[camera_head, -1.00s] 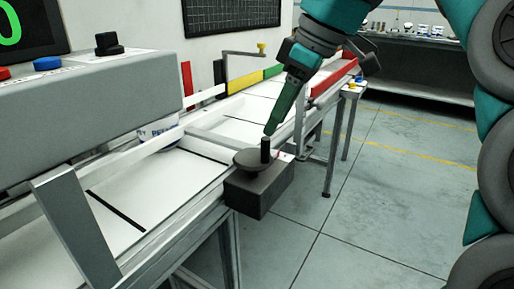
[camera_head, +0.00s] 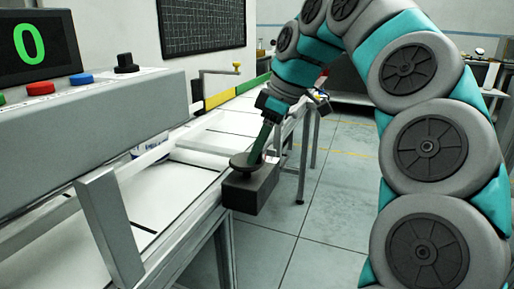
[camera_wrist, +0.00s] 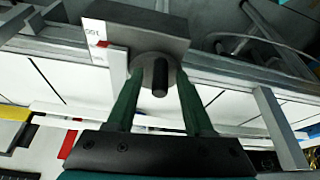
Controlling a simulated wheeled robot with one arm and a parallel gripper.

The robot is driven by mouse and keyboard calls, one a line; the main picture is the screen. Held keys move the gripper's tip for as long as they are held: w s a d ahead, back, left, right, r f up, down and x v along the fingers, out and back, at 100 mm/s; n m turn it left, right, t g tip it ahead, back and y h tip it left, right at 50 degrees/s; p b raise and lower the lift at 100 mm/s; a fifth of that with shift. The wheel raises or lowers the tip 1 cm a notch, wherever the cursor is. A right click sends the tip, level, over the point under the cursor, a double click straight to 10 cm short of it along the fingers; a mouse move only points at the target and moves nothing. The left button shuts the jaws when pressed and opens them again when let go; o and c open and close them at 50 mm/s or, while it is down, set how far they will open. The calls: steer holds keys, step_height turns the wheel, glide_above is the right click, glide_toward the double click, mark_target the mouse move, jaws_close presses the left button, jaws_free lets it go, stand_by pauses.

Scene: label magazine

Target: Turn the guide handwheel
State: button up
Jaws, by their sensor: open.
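The guide handwheel (camera_head: 240,161) is a dark grey disc on top of a dark block (camera_head: 250,190) at the conveyor's side rail. In the wrist view the handwheel (camera_wrist: 146,66) shows with its black upright handle (camera_wrist: 160,80) in front. My gripper (camera_head: 256,157) reaches down to the wheel from above. In the wrist view its two green fingers are open (camera_wrist: 158,76), one on each side of the handle, with gaps visible. In the head view the fingers hide the handle. Contact cannot be told.
A white scale plate with a red pointer (camera_wrist: 103,44) sits beside the block. The conveyor (camera_head: 180,190) carries a partly hidden white labelled item. A grey panel (camera_head: 100,110) with coloured buttons and a display showing 0 stands at left. Open floor lies right of the block.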

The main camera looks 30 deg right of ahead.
mark_target(243, 162)
jaws_close()
steer(key=shift+m, duration=0.3)
stand_by(0.4)
steer(key=shift+s+a+f+m+t+h+b, duration=0.15)
steer(key=shift+m+t+h+b, duration=0.1)
steer(key=shift+m+b, duration=0.35)
steer(key=shift+s+a+m+t+h+b, duration=0.15)
steer(key=shift+m+h+b, duration=0.1)
steer(key=shift+m+b, duration=0.3)
steer(key=m, duration=0.2)
steer(key=a+m+h+b, duration=0.1)
steer(key=m, duration=0.1)
steer(key=shift+t+b, duration=0.3)
steer(key=m+h, duration=0.1)
steer(key=m, duration=0.1)
steer(key=a+m+h+b, duration=0.1)
steer(key=m, duration=0.1)
steer(key=shift+w, duration=0.15)
steer(key=shift+w+a+m+h, duration=0.15)
steer(key=shift+m+h, duration=0.1)
steer(key=shift+m, duration=0.55)
steer(key=shift+w+a+m+h, duration=0.1)
steer(key=shift+a+m+h, duration=0.15)
steer(key=shift+m, duration=0.5)
steer(key=shift+w+a+m+h, duration=0.1)
steer(key=shift+m+h, duration=0.2)
steer(key=shift+m, duration=0.5)
steer(key=shift+g, duration=0.4)
jaws_free()
